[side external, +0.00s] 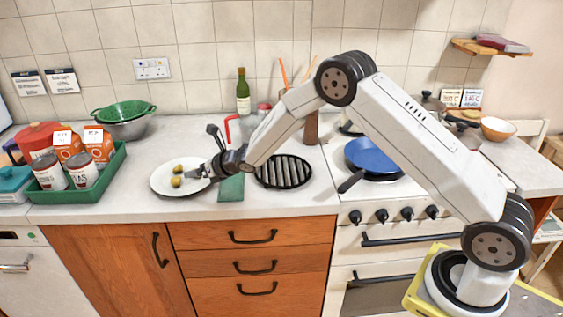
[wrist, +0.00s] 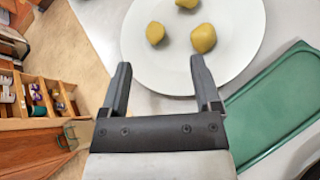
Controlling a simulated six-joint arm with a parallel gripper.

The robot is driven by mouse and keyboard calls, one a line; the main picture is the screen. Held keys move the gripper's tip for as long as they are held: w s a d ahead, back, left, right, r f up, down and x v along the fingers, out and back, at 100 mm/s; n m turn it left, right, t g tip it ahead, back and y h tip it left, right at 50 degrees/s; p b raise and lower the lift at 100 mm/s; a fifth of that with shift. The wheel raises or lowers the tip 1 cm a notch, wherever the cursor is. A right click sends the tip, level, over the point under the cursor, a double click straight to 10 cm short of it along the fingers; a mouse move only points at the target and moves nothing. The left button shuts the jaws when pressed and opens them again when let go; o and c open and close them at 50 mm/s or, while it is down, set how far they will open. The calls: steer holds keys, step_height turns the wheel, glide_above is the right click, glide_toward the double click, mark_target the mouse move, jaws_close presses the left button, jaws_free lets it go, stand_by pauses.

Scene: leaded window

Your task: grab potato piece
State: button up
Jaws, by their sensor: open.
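Yellow-brown potato pieces lie on a white plate (side external: 163,185), also in the wrist view (wrist: 238,45). The wrist view shows three: a left piece (wrist: 155,32), a right piece (wrist: 203,38) and a piece cut off by the top edge (wrist: 187,3). The side view shows a back piece (side external: 178,168) and a front piece (side external: 176,181). My gripper (side external: 195,173) is low over the plate's right part. In the wrist view its empty, open fingers (wrist: 161,68) point toward the pieces, with a gap before the nearest ones.
A green board (side external: 231,188) lies right of the plate, beside a black ridged grill plate (side external: 283,171). A green crate (side external: 85,190) with cans and cartons stands to the left. A wine bottle (side external: 243,95) stands behind. The counter's front edge is close to the plate.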

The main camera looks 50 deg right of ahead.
mark_target(174, 178)
steer(key=n, duration=0.2)
steer(key=w+a+f+n+y, duration=0.1)
steer(key=shift+w+a+f+n, duration=0.2)
steer(key=shift+w+n, duration=0.1)
steer(key=shift+n, duration=0.1)
steer(key=shift+w, duration=0.1)
steer(key=shift+x, duration=1.15)
steer(key=shift+w, duration=0.2)
steer(key=shift+x, duration=2.5)
jaws_close()
